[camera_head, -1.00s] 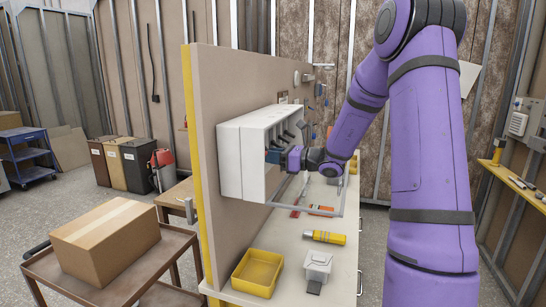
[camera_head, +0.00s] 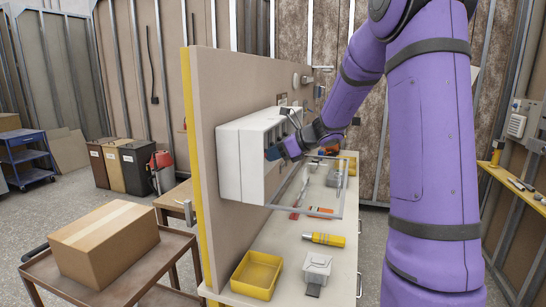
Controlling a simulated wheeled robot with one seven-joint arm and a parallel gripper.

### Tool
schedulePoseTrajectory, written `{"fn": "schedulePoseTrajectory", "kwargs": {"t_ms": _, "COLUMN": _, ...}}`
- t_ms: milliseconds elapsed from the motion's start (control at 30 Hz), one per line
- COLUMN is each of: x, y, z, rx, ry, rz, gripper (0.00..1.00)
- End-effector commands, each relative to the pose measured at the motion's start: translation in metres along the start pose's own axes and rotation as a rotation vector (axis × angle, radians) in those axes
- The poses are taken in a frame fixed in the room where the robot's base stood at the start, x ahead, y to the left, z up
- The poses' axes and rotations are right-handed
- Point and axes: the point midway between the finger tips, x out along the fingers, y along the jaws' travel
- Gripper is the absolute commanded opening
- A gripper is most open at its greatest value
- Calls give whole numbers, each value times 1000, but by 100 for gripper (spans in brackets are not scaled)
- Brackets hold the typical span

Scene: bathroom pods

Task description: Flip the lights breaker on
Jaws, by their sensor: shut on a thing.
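A white breaker box (camera_head: 250,158) is mounted on the tan panel. Its framed clear door (camera_head: 318,217) hangs open, out over the workbench. The breaker switches sit inside the box and are mostly hidden by its side wall and by my gripper, so I cannot tell which is the lights breaker or how it is set. My gripper (camera_head: 274,152) is at the open front of the box, its tips at the box's inside. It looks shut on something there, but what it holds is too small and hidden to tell.
The workbench (camera_head: 283,245) holds a yellow bin (camera_head: 257,273), a white and grey device (camera_head: 317,268), a yellow cylinder tool (camera_head: 324,239) and several small items under the door. A cart with a cardboard box (camera_head: 104,243) stands left of the panel.

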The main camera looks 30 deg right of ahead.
Motion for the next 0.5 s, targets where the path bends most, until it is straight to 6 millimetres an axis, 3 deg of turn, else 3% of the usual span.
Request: {"fn": "schedulePoseTrajectory", "kwargs": {"t_ms": 500, "x": -4, "y": 0, "z": 12, "rx": -3, "ry": 343, "rz": -1, "gripper": 0}}
